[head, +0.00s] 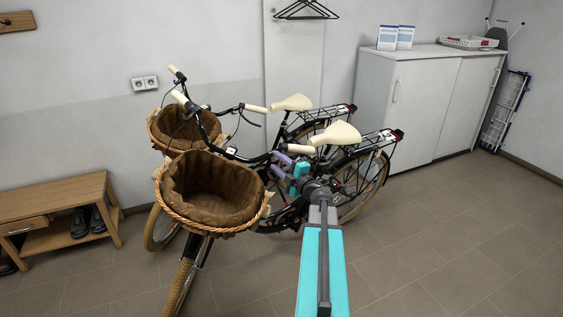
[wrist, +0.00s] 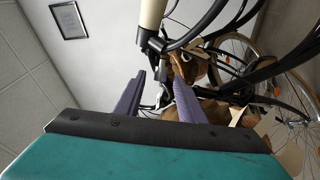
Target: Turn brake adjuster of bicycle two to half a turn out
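Two black bicycles stand side by side, a nearer one (head: 340,165) and a farther one (head: 297,125); no label shows which is bicycle two. My gripper (head: 279,156) has purple fingers and is beside the nearer bicycle's handlebar, just below its cream right grip (head: 300,149). In the wrist view my gripper (wrist: 158,80) is open, with a clear gap between the fingers. A cream grip (wrist: 152,14) and the dark brake lever and cable parts (wrist: 165,46) are just beyond the fingertips. I cannot make out the brake adjuster itself.
The nearer bicycle carries a brown-lined wicker basket (head: 212,190); a second basket (head: 180,130) is behind it. A wooden shoe bench (head: 62,192) is at left and a white cabinet (head: 430,105) at right. The floor at front right is clear.

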